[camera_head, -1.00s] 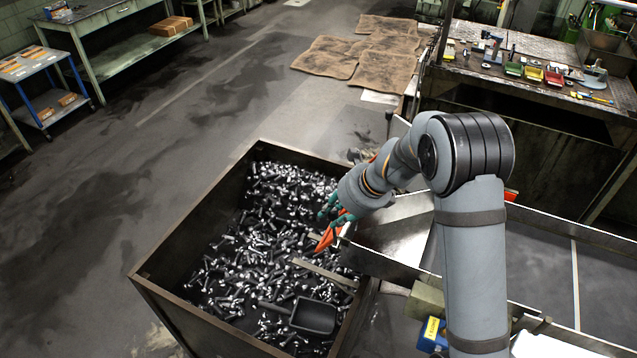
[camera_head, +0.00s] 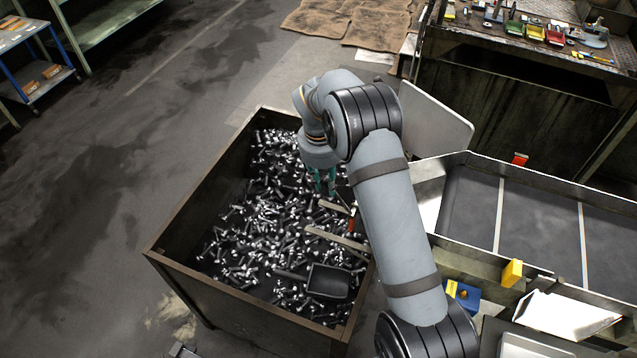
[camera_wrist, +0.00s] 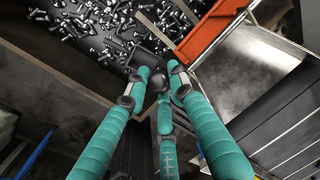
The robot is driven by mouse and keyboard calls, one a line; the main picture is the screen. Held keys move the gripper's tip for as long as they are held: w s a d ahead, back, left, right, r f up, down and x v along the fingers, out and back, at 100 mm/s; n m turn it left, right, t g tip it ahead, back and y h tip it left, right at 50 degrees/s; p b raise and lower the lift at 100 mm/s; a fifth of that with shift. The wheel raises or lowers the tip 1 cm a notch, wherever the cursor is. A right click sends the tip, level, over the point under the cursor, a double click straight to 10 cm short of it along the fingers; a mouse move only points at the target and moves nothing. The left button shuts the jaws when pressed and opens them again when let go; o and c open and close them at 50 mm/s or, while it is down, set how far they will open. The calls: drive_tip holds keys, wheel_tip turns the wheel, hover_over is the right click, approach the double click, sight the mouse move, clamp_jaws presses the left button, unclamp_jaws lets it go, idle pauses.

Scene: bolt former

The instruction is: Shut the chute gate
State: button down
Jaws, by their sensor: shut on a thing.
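My gripper (camera_head: 325,182) has teal fingers and hangs over the right side of the bolt bin. In the wrist view its fingers (camera_wrist: 160,82) close around a small dark round knob (camera_wrist: 158,80); what the knob joins is hidden by the fingers. The orange chute gate (camera_wrist: 212,32) lies just beyond the fingers at upper right, slanting beside the bare metal chute (camera_wrist: 245,70). In the head view only a small red-orange piece of the gate (camera_head: 352,223) shows beside my arm. My arm hides most of the gate and chute mouth there.
The dark bin (camera_head: 190,285) holds many loose bolts and a black scoop (camera_head: 328,282). Pale bars (camera_head: 337,238) cross its right side. A conveyor trough (camera_head: 540,215) with raised walls stands at right, near a yellow block (camera_head: 512,272). Floor left of the bin is clear.

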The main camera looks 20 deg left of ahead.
drive_tip(key=shift+w+a+r, duration=0.15)
drive_tip(key=shift+a, duration=0.2)
drive_tip(key=c, duration=1.9)
unclamp_jaws()
drive_tip(key=o, duration=0.4)
drive_tip(key=shift+a+f, duration=0.15)
drive_tip(key=shift+f, duration=0.05)
drive_tip(key=shift+c, duration=0.2)
wheel_tip(320, 180, up, 12)
drive_tip(key=s, duration=0.1)
drive_tip(key=shift+s+a, duration=0.3)
drive_tip(key=shift+s, duration=0.05)
drive_tip(key=shift+f, duration=0.15)
